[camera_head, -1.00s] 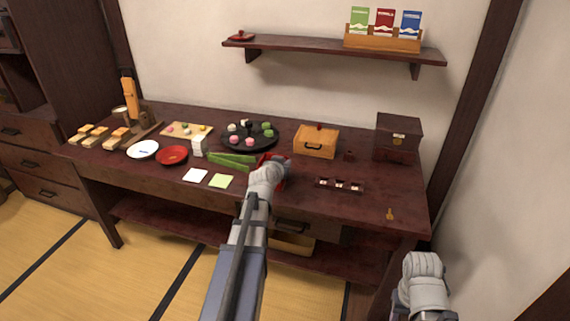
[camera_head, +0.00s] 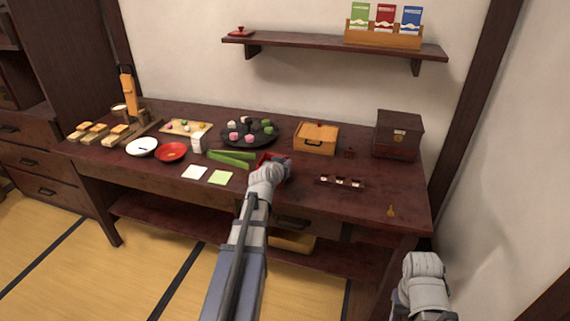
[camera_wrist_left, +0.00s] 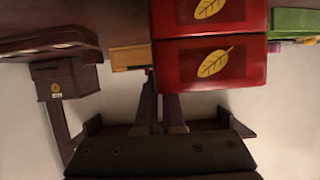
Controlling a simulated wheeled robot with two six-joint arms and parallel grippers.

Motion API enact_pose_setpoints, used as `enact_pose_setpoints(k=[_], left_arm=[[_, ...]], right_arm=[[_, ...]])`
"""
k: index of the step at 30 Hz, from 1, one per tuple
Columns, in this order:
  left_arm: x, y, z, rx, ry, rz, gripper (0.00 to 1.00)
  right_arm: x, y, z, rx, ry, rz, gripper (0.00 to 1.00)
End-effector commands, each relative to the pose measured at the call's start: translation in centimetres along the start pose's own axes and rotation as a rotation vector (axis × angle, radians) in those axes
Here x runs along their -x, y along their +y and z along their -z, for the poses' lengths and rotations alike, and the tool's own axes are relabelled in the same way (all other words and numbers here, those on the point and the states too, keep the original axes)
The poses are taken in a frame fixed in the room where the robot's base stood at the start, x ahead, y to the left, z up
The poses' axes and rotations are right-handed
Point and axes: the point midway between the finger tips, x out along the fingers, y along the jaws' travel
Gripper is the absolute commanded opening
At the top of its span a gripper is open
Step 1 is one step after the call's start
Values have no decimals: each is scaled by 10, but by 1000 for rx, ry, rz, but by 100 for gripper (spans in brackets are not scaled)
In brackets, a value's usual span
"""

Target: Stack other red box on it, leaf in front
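Two red boxes sit one on the other, edges nearly in line, in the upside-down left wrist view: the upper red box (camera_wrist_left: 190,68) and the lower red box (camera_wrist_left: 185,17). Each has a gold leaf on the face toward that camera. In the head view the red stack (camera_head: 268,157) is mostly hidden behind my left wrist. My left gripper (camera_wrist_left: 160,106) has its fingers close together at the upper box's edge, apparently shut on its wall; the tips are partly hidden. My right gripper (camera_head: 425,268) hangs off the table's front right, fingers not visible.
A green tray (camera_head: 232,158) lies just left of the stack. A wooden box (camera_head: 316,140) stands behind right, a dark small tray (camera_head: 325,181) to the right, a dark chest (camera_head: 397,136) at the far right.

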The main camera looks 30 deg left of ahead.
Motion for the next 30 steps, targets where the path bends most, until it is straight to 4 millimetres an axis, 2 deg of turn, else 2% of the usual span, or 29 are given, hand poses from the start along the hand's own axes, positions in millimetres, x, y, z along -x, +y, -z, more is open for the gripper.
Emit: enact_pose_setpoints(k=[2, 9, 20, 26, 30], left_arm=[[0, 0, 0, 0, 0, 0, 14], [0, 0, 0, 0, 0, 0, 40], [4, 0, 0, 0, -1, 0, 41], [27, 0, 1, 0, -1, 1, 41], [51, 0, 2, 1, 0, 1, 41]], right_arm=[[0, 0, 0, 0, 0, 0, 50], [0, 0, 0, 0, 0, 0, 50], [2, 0, 0, 0, 0, 0, 50], [12, 1, -1, 0, 0, 0, 50], [21, 2, -1, 0, 0, 0, 50]])
